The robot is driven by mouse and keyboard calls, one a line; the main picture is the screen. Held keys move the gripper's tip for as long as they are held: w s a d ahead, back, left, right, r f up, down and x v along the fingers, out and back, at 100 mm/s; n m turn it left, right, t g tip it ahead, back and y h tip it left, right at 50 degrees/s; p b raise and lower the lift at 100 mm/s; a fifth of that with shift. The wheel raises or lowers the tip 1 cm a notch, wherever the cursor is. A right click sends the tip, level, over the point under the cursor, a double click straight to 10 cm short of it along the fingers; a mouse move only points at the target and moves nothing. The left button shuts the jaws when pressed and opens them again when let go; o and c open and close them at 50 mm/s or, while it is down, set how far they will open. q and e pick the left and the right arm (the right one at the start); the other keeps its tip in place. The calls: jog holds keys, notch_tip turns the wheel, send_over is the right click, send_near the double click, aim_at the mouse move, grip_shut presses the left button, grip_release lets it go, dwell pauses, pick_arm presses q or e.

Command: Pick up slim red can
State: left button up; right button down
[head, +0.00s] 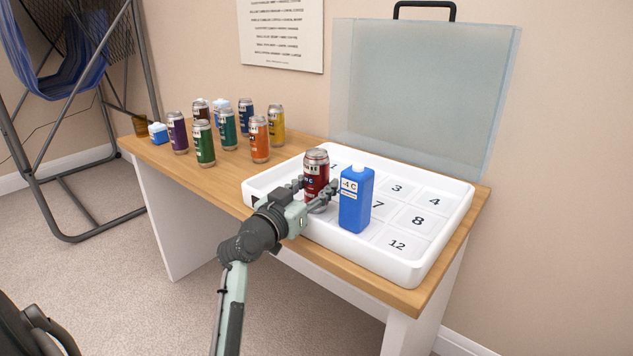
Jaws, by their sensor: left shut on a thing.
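A red can (316,171) with a silver top stands upright in the head view, at the left part of a white numbered tray (378,268). My left gripper (318,192) is shut on the red can, with its fingers around the can's lower half. Whether the can's base touches the tray is hard to tell. A blue bottle marked "-4 C" (355,205) stands just right of the can, close to a fingertip. The can and bottle hide some of the tray's numbered cells. My right gripper is not in view.
Several cans, among them an orange can (259,142) and a green can (203,146), stand at the left on the wooden table (270,178). A clear panel with a black handle (424,90) stands behind the tray. A blue hanging chair (50,60) is at far left.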

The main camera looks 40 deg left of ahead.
aim_at(305, 167)
pick_arm(q)
grip_shut()
jog(key=shift+r, duration=0.15)
